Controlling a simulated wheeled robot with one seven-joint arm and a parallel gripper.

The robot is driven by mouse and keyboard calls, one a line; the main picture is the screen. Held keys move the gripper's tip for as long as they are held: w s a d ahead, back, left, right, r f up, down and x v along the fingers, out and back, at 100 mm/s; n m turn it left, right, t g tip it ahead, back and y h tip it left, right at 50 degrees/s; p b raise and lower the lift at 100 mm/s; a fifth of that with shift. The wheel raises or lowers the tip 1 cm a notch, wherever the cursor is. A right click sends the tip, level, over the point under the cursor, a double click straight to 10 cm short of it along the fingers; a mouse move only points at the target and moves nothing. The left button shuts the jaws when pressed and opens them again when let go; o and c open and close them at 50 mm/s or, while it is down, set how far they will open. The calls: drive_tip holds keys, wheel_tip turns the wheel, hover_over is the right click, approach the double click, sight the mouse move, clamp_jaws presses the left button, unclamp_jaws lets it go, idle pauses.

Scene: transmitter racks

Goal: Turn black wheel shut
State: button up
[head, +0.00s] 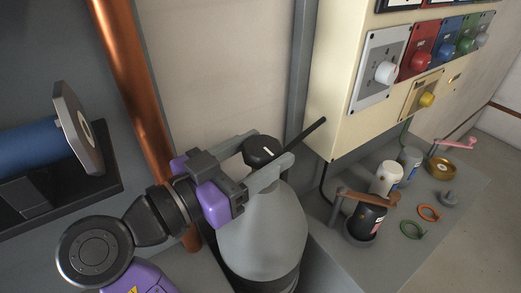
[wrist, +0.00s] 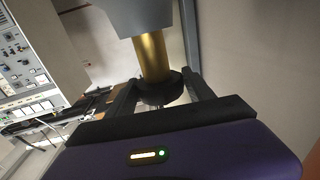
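The black wheel (head: 262,150) is a round knob with a white mark on top, above a grey rounded tank body (head: 262,232). In the wrist view the black wheel (wrist: 160,90) shows at the end of a brass stem (wrist: 152,56). My gripper (head: 279,146) reaches in from the left, with one finger on each side of the wheel. In the wrist view my gripper (wrist: 161,92) has its fingers wide apart, and gaps seem to show between them and the wheel. The near finger hides part of the wheel's lower side in the head view.
A copper pipe (head: 135,80) and a grey post (head: 302,70) stand close by. A cream cabinet (head: 345,105) with coloured knobs is at the right. A blue cylinder (head: 35,150) is left.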

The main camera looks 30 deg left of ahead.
sight(246, 161)
drive_tip(key=shift+o, duration=1.3)
drive_tip(key=shift+s, duration=0.1)
drive_tip(key=b+v, duration=0.2)
drive_tip(key=v, duration=0.5)
drive_tip(key=shift+s+a, duration=0.1)
drive_tip(key=shift+s, duration=0.15)
drive_tip(key=shift+s, duration=0.1)
